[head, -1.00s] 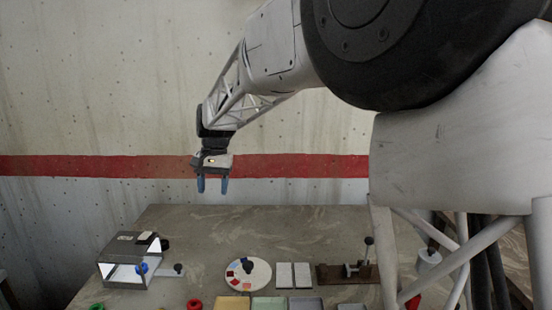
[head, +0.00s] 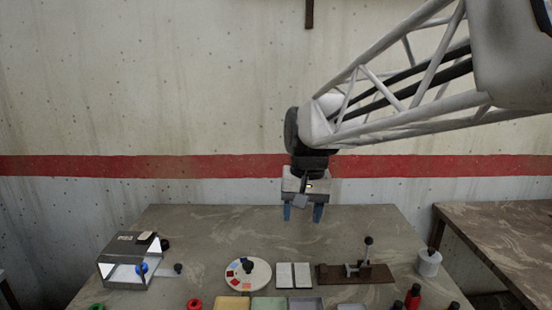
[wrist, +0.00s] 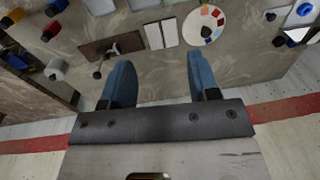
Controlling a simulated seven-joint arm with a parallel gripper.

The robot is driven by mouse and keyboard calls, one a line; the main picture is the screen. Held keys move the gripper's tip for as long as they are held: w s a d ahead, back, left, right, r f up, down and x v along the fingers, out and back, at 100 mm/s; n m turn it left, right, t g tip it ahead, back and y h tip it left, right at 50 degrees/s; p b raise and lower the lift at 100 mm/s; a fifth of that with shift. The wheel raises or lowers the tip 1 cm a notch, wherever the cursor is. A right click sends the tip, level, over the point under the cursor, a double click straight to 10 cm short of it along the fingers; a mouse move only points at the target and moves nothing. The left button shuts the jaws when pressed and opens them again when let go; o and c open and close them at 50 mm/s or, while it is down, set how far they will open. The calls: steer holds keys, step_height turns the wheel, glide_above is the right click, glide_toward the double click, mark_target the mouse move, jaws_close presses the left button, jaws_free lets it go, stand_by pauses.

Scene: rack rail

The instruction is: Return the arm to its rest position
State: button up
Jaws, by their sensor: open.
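My gripper (head: 303,214) hangs from the arm above the back edge of the table (head: 200,222) in the head view, fingers pointing down. Its two blue fingers are apart with nothing between them. In the wrist view my gripper (wrist: 160,85) shows the same open, empty fingers, with bare tabletop showing between them.
On the table are a box with clear panels (head: 118,250), a round dial with coloured patches (head: 240,282), two pale plates (head: 293,275), a brown base with a lever (head: 335,273) and a white canister (head: 428,264). Coloured trays line the front. A second table (head: 500,225) stands right.

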steer(key=s+d+f, duration=0.2)
steer(key=s+d, duration=0.2)
steer(key=s, duration=0.3)
steer(key=s+d+f+t, duration=0.1)
steer(key=s+d+f, duration=0.2)
steer(key=s, duration=0.4)
steer(key=s+d+f+t+h, duration=0.1)
steer(key=s+d+f, duration=0.2)
steer(key=s+d, duration=0.3)
steer(key=shift+s, duration=0.9)
